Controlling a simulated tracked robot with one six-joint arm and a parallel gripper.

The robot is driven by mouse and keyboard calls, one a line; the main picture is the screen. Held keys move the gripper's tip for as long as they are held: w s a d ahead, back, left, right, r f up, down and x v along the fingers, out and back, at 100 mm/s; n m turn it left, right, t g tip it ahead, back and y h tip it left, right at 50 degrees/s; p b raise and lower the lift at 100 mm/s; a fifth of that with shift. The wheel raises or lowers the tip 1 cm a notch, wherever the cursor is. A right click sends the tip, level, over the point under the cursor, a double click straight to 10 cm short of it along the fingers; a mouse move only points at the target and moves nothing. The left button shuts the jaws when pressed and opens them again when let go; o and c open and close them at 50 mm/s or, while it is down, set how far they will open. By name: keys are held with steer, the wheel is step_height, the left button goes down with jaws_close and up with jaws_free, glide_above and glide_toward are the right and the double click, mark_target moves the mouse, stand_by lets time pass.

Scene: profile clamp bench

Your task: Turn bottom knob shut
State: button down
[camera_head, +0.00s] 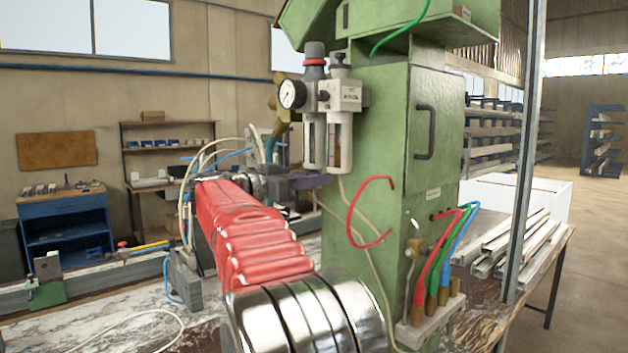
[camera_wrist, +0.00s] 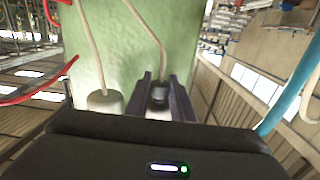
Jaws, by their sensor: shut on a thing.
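The air filter and regulator unit (camera_head: 338,97) hangs on the green machine column, with two clear bowls under its gauge. My gripper (camera_head: 308,181) is just below the bowls, reaching in from the left. In the wrist view, the two dark purple fingers of my gripper (camera_wrist: 162,98) stand on either side of a small dark knob (camera_wrist: 160,92) and are shut on it. A thin pale tube runs from by this knob along the green column. The pale bottom end of the other bowl (camera_wrist: 104,101) is beside the fingers. The knob is hidden in the head view.
A red hose (camera_head: 352,215) curls off the column just right of my gripper. A lever valve with red, green and blue hoses (camera_head: 437,290) stands lower right. Pale tubes hang below the bowls. Metal profiles (camera_head: 515,240) lie on the bench at right.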

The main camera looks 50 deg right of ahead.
steer(key=shift+r+n+t, duration=0.1)
steer(key=shift+n+t, duration=0.4)
steer(key=shift+t, duration=0.5)
steer(key=shift+n+t, duration=0.8)
steer(key=shift+t, duration=0.3)
steer(key=shift+n+t+y, duration=0.45)
steer(key=shift+n+t, duration=0.65)
steer(key=shift+t, duration=0.55)
steer(key=shift+n+t+y, duration=0.45)
steer(key=shift+n+t, duration=0.65)
steer(key=shift+t, duration=0.55)
steer(key=shift+r+t, duration=0.1)
steer(key=shift+t, duration=0.2)
steer(key=shift+w+r+n+t+y, duration=0.1)
steer(key=shift+r+n+t+y, duration=0.05)
steer(key=shift+n+t+y, duration=0.65)
steer(key=shift+r+n+t+y, duration=0.15)
steer(key=shift+n+t+y, duration=0.45)
steer(key=shift+t, duration=0.4)
steer(key=shift+a+f+n, duration=0.1)
steer(key=shift+f+n, duration=0.3)
steer(key=shift+f, duration=0.15)
steer(key=c, duration=1.5)
jaws_free()
steer(key=shift+c, duration=0.2)
